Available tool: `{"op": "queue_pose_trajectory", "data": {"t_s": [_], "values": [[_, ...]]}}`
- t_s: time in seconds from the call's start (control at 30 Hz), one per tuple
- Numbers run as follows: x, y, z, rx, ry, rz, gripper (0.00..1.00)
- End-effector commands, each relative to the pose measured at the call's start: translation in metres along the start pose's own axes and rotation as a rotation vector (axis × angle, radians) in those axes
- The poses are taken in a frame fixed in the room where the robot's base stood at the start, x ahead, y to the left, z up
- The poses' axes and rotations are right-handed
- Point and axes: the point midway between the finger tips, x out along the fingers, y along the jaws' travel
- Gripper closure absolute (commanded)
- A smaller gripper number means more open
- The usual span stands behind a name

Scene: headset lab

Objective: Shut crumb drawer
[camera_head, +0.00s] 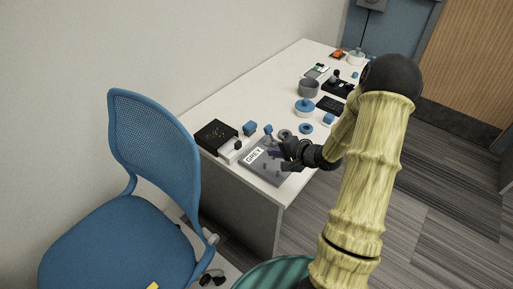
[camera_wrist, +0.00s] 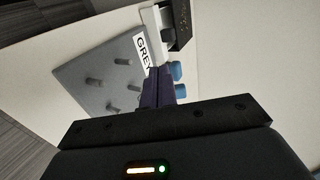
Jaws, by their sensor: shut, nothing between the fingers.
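A black box (camera_head: 217,132) with specks on its top stands at the near left corner of the table. A white drawer (camera_head: 230,152) with a dark knob sticks out of its front, so it stands open. In the wrist view the black box (camera_wrist: 181,28) and the white drawer (camera_wrist: 153,22) show at the top, beyond my fingertips. My gripper (camera_head: 283,153) is over the grey board, right of the drawer and apart from it. Its dark fingers (camera_wrist: 158,80) are shut and empty. The inside of the drawer is too small to make out.
A grey pegboard (camera_head: 266,172) labelled GREY lies beside the drawer; its pegs (camera_wrist: 122,61) show in the wrist view. Blue blocks (camera_head: 250,128), rings (camera_head: 306,128) and a blue lidded pot (camera_head: 305,107) stand behind. A blue chair (camera_head: 150,150) is left of the table (camera_head: 215,93).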

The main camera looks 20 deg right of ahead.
Motion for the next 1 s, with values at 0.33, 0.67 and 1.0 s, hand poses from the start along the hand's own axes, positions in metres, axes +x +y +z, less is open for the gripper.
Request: {"op": "queue_pose_trajectory", "data": {"t_s": [0.33, 0.67, 1.0], "values": [[0.050, 0.000, 0.002, -0.001, -0.005, 0.000, 1.00], [0.105, -0.006, 0.002, -0.004, -0.003, 0.000, 1.00], [0.132, -0.020, 0.001, -0.002, -0.001, 0.002, 1.00]]}}
